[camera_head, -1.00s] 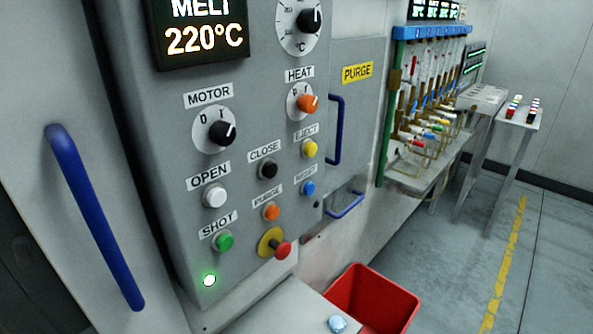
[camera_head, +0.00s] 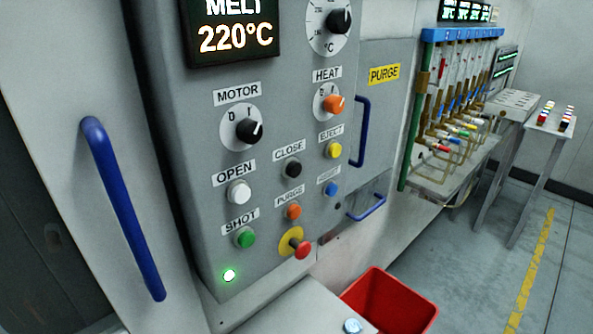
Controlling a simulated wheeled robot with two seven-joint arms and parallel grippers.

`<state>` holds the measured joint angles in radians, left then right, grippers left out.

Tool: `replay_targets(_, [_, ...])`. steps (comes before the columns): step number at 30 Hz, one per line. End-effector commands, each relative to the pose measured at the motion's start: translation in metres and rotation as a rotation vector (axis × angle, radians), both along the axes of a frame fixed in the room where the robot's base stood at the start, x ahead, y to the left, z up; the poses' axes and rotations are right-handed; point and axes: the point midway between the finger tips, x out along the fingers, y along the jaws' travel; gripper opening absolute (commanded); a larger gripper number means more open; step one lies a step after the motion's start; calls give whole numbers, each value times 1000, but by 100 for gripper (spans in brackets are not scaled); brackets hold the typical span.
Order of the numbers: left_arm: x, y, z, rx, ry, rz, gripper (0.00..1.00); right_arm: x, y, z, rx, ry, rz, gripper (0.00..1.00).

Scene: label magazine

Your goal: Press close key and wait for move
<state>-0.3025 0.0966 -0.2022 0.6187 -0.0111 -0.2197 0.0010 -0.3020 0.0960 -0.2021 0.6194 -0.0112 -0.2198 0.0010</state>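The close key is a black round button (camera_head: 292,168) under the CLOSE label (camera_head: 289,149) on the grey control panel. It sits right of the white OPEN button (camera_head: 239,192) and left of the yellow EJECT button (camera_head: 333,149). Nothing touches it. A green lamp (camera_head: 229,275) glows at the panel's lower left. The display (camera_head: 231,32) reads MELT 220°C. Neither of my grippers is in view.
A blue handle (camera_head: 122,208) stands out at the left. A red emergency knob (camera_head: 302,249) juts from the panel. A red bin (camera_head: 390,301) is below. A rack with coloured valves (camera_head: 455,120) and small tables stand at the right; floor there is clear.

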Motion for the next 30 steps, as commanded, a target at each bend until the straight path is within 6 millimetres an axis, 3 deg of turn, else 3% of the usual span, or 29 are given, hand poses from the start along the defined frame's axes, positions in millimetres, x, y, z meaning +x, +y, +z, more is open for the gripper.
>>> replay_targets(1, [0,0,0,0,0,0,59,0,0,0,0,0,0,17])
replay_targets(3, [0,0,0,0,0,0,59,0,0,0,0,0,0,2])
replay_targets(4, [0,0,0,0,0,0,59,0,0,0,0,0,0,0])
replay_targets(30, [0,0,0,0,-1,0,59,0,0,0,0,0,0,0])
